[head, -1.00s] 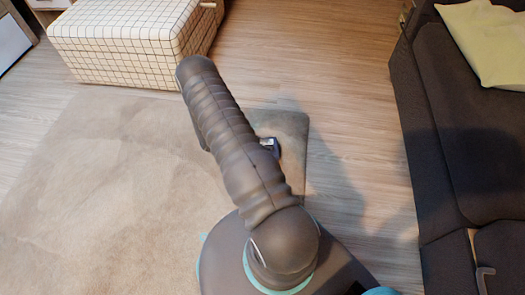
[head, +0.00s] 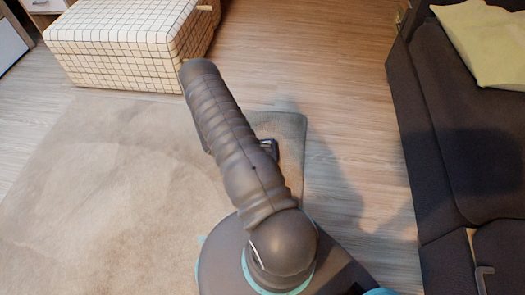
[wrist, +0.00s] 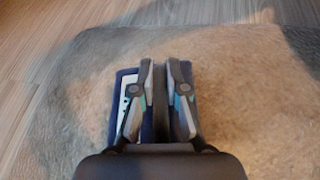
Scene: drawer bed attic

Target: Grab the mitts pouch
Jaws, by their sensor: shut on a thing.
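The mitts pouch (wrist: 130,92) shows in the wrist view as a dark blue item with a white label on its left part. My gripper (wrist: 160,66) is shut on it, its two fingers close together over the pouch's middle. Blue edges of the pouch show to the left and right of the fingers. The fingers hide the pouch's centre, and whether it touches the rug below I cannot tell. In the head view my arm covers most of this spot, and only a small dark part (head: 268,147) shows beside it.
A beige rug (head: 100,180) lies on the wood floor (head: 300,60). A white checked ottoman (head: 120,45) stands at the back left. A dark sofa (head: 460,150) with a yellow cushion (head: 485,40) lines the right side. Floor between rug and sofa is clear.

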